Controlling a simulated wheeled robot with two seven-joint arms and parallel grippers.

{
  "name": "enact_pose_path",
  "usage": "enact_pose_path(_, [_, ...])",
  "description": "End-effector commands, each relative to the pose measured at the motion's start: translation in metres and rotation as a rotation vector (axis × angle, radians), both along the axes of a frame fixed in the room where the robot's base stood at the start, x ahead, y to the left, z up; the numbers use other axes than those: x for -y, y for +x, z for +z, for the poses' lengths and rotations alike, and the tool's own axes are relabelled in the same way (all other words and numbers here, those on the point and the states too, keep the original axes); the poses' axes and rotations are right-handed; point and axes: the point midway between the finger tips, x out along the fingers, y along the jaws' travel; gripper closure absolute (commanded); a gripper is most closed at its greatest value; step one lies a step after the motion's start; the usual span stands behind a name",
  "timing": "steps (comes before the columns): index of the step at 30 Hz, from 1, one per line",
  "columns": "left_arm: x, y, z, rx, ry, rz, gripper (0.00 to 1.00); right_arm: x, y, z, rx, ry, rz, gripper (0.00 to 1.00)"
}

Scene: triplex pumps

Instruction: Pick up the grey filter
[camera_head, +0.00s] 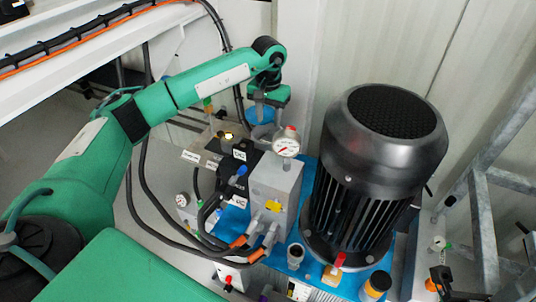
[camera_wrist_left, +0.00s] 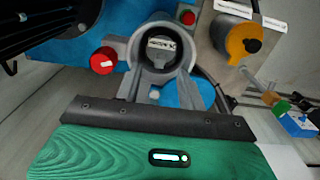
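The grey filter appears to be the round grey cup (camera_wrist_left: 163,28) with a pale label inside, at the upper middle of the left wrist view. My left gripper (camera_wrist_left: 160,82) is right at it, its grey fingers on either side of the cup's lower edge. Grey on grey, I cannot tell whether the fingers touch or grip it. In the head view my left gripper (camera_head: 266,98) points down behind the pump block, over a blue surface, and no filter can be made out there. My right gripper is not in view.
A large black motor (camera_head: 380,150) stands right of my left gripper. A grey block (camera_head: 275,190) with a pressure gauge (camera_head: 286,146) and hoses stands in front of it.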

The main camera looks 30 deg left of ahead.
Motion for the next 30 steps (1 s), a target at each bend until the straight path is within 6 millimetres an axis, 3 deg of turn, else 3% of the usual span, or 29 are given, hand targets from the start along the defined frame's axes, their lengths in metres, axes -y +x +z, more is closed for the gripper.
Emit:
enact_pose_path(8, [0.000,0.001,-0.019,0.000,0.000,0.001,0.60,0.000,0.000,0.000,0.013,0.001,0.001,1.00])
enact_pose_path(14, [-0.002,0.006,-0.049,-0.001,0.000,0.000,0.60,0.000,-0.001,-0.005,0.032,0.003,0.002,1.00])
enact_pose_path(18, [-0.002,0.005,-0.064,-0.001,0.000,0.000,0.60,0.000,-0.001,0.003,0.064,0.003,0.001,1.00])
enact_pose_path(25, [-0.002,0.006,-0.065,0.001,0.000,0.000,0.60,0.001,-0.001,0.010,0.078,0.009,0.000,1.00])
enact_pose_path(30, [-0.002,0.006,-0.065,0.001,0.000,0.000,0.91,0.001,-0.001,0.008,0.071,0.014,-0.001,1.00])
